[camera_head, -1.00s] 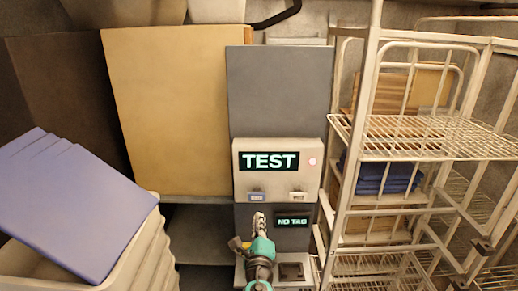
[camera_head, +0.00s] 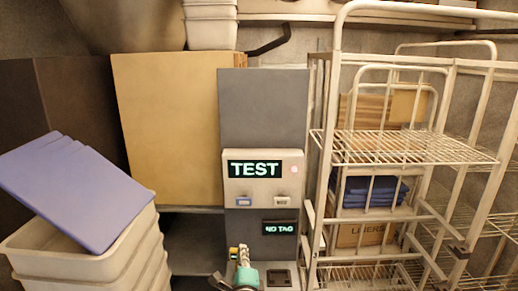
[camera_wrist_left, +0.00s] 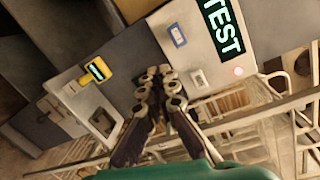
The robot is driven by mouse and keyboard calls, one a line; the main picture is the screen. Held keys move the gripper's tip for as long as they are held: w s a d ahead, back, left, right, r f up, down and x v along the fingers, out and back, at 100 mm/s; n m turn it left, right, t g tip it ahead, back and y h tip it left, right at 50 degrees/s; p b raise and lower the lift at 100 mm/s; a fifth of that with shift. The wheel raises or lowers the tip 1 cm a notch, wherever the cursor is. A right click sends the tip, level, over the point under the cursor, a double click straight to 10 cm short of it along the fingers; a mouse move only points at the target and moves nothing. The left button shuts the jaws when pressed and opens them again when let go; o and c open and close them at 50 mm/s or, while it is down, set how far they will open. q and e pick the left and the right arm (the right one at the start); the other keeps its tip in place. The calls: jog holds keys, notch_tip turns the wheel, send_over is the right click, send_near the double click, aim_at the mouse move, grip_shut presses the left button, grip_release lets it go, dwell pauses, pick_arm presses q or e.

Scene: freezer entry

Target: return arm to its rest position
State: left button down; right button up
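My left gripper (camera_head: 242,258) is at the bottom middle of the head view, in front of the grey test station, with its arm's teal part at the lower edge. In the left wrist view its fingers (camera_wrist_left: 160,76) converge and the tips look together, with nothing visible between them. The station's upper box (camera_head: 262,185) has a lit TEST display (camera_head: 255,169); a smaller NO TAG display (camera_head: 279,228) is below. A yellow device (camera_wrist_left: 95,73) with a lit screen is beside the fingers in the wrist view, apart from them. My right gripper is not in view.
A white wire rack (camera_head: 405,150) with blue folded items (camera_head: 370,190) stands right of the station. Stacked pale crates (camera_head: 90,262) with blue panels (camera_head: 75,190) are at left. A tan board (camera_head: 168,130) stands behind them.

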pick_arm(q)
jog(key=s+a+f+n+g+y+b, duration=0.2)
jog(key=s+a+f+n+g+b, duration=0.3)
jog(key=s+a+f+n+b, duration=0.5)
jog(key=s+a+f+n+g+h+b, duration=0.2)
jog(key=s+f+n+g+b, duration=0.3)
jog(key=s+f+n, duration=0.5)
jog(key=s+f+h+b, duration=0.1)
jog(key=s+f, duration=0.5)
jog(key=shift+a+f+n+b, duration=0.25)
jog(key=shift+a+n+b, duration=0.05)
jog(key=shift+a+b, duration=0.05)
jog(key=shift+s, duration=0.1)
